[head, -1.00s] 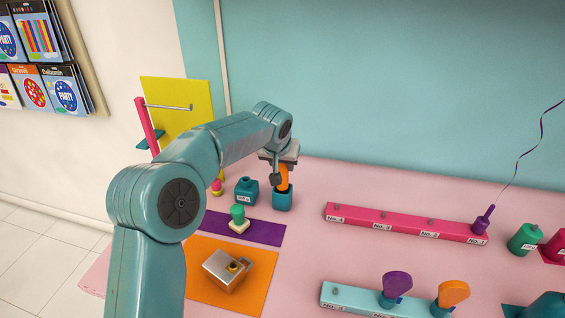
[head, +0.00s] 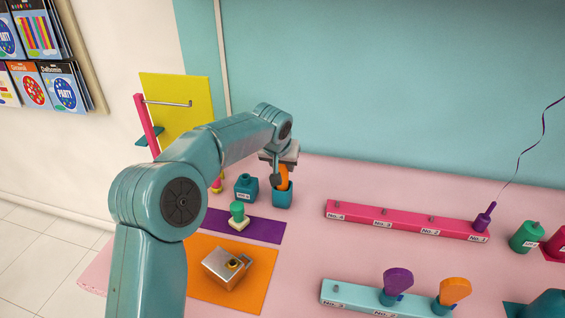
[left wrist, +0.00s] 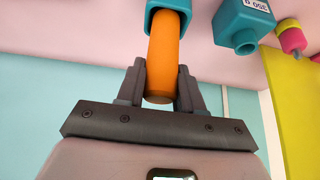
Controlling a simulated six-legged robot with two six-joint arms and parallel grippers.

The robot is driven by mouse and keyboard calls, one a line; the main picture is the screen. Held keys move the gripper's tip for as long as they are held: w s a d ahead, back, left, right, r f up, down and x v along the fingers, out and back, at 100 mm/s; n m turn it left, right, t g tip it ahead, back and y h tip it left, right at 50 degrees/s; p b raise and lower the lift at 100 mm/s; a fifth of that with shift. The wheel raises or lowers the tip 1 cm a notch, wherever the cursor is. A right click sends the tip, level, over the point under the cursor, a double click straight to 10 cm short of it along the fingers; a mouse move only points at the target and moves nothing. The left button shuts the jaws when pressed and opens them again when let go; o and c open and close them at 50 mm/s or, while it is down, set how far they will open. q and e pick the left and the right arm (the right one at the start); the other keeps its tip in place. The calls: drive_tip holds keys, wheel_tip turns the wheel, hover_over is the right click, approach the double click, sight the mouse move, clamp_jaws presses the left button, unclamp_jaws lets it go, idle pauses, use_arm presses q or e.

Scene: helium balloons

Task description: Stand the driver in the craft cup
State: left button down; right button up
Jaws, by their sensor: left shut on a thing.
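The driver shows as an orange handle (head: 284,177) in the head view and upright in the teal craft cup (head: 282,197). My left gripper (head: 279,172) is above the cup and shut on the orange handle. In the left wrist view, the driver's handle (left wrist: 163,55) lies between the two dark fingers (left wrist: 160,82), and its far end is inside the teal cup (left wrist: 166,8). The driver's lower part is hidden in the cup. My right gripper is not in view.
A green-topped stamp-like piece (head: 238,214) is on the purple mat (head: 262,231), and a metal box (head: 226,267) is on the orange mat (head: 255,295). A pink rack (head: 405,222) lies to the right.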

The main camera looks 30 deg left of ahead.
use_arm(q)
drive_tip(key=shift+f, duration=0.2)
idle(0.3)
drive_tip(key=shift+f+b, duration=0.65)
drive_tip(key=shift+b, duration=0.05)
drive_tip(key=shift+f, duration=0.2)
idle(0.4)
unclamp_jaws()
idle(0.5)
drive_tip(key=p+v, duration=0.1)
drive_tip(key=v, duration=0.8)
idle(0.9)
drive_tip(key=shift+r+p, duration=0.15)
drive_tip(key=shift+p, duration=0.2)
